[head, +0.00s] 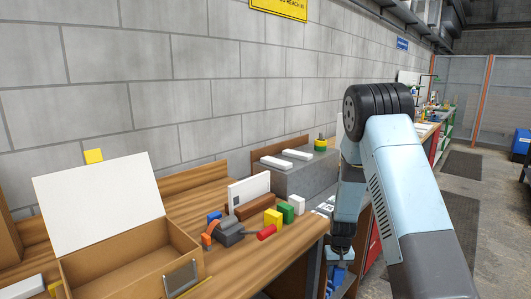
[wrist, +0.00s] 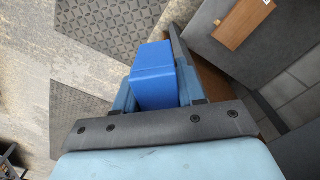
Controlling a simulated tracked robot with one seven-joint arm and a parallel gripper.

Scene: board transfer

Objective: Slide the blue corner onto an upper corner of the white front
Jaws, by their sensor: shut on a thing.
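The white front (head: 98,205) is a plain white panel standing tilted at the back of an open cardboard-coloured box (head: 130,270) on the left of the bench. Both its upper corners look bare in the head view. My gripper (head: 341,262) is low, beyond the bench's right end and well away from the white front. In the wrist view, my gripper (wrist: 158,75) is shut on the blue corner (wrist: 155,72), a smooth blue block between the two fingers. Its underside and any slot are hidden.
A small yellow piece (head: 93,156) shows at the white front's top edge. A grey block wall (head: 180,100) stands behind.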

